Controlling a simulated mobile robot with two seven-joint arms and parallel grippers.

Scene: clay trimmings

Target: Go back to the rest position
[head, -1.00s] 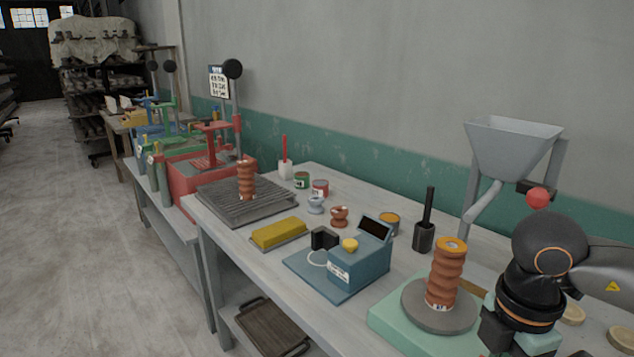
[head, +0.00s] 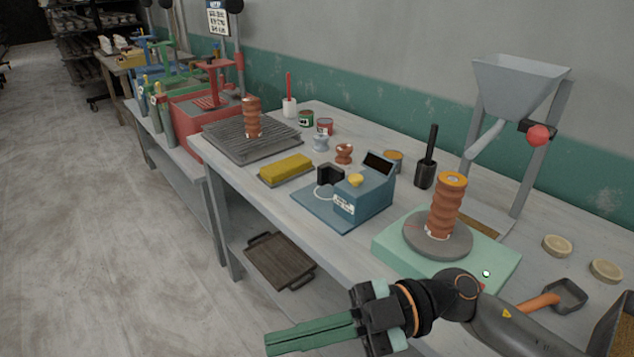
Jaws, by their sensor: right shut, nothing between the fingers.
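My right gripper (head: 312,334) is in the lower middle of the head view, in front of the table's near edge. Its green fingers are together and point left, with nothing between them. My right arm comes in from the lower right and crosses in front of the table's front corner. My left gripper does not show.
The workbench (head: 290,222) holds a mint-green turntable base (head: 395,250) with a ribbed clay insulator (head: 447,205), a blue device (head: 365,203), a yellow sponge (head: 286,168) and a grey slatted rack (head: 225,140). A scoop (head: 566,296) lies near my arm. The floor at left is clear.

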